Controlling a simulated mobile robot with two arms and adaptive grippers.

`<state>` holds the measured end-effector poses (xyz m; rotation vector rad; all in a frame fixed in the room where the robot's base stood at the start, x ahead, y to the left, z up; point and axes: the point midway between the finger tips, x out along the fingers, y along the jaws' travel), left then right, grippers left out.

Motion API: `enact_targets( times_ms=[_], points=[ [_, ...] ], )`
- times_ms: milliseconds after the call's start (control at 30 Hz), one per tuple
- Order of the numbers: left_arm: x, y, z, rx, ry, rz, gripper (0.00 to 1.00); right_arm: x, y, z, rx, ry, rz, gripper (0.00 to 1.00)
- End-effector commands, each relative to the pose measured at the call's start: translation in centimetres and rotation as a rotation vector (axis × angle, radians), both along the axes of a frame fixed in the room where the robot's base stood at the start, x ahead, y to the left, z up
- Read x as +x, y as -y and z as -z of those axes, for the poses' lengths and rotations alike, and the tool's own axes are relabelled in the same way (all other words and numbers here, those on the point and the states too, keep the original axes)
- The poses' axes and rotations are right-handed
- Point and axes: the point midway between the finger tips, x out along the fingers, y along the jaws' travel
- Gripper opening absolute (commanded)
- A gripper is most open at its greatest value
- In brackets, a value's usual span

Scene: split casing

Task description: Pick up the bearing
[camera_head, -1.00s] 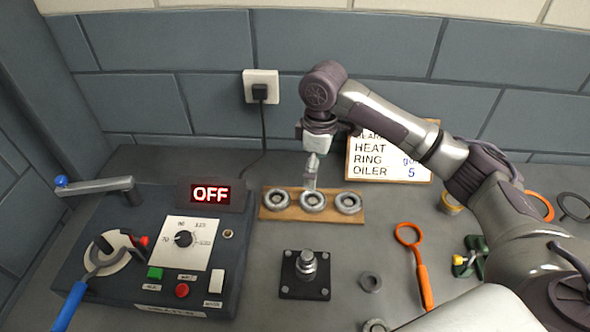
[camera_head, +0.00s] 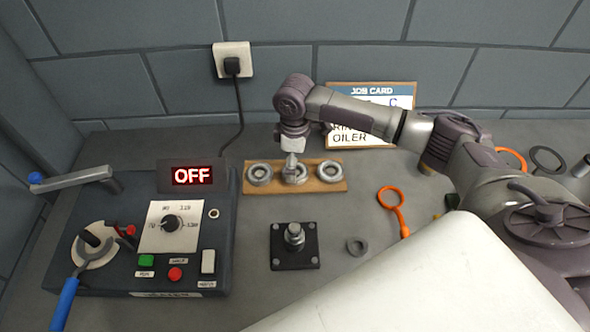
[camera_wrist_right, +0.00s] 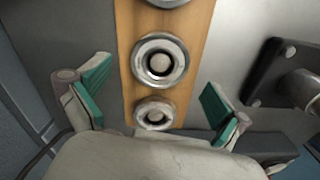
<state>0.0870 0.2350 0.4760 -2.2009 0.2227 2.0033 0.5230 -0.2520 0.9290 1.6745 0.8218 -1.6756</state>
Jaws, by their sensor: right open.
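Three metal ring bearings sit in a row on a wooden board (camera_head: 268,187): a left one (camera_head: 259,174), a middle one (camera_head: 301,178) and a right one (camera_head: 329,171). My right gripper (camera_head: 292,166) is above the middle bearing and partly covers it in the head view. In the right wrist view the open gripper (camera_wrist_right: 157,95) has its green-padded fingers on either side of the board. One bearing (camera_wrist_right: 160,80) is in the middle of that view, and another (camera_wrist_right: 155,124) lies nearer the palm between the fingers. Nothing is held. My left gripper is out of view.
A control box (camera_head: 130,270) with an OFF display (camera_head: 192,176) stands at left. A black plate with a metal post (camera_head: 295,252) is in front of the board. A job card (camera_head: 372,100) stands behind.

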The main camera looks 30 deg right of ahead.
Motion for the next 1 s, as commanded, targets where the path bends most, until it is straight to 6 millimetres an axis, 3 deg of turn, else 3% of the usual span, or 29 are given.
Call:
enact_targets(
  times_ms=[200,467,900,1000],
  points=[
    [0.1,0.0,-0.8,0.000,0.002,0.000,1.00,-0.1,0.2,2.5,-0.001,-0.001,0.001,1.00],
    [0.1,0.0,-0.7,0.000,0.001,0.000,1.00,-0.1,0.1,2.8,-0.001,0.001,0.000,1.00],
    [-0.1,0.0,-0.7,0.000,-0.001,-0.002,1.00,-0.1,0.1,2.8,-0.001,0.001,0.000,0.27],
    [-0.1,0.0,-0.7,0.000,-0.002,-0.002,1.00,-0.1,0.1,2.7,0.001,0.002,0.000,0.26]
  ],
)
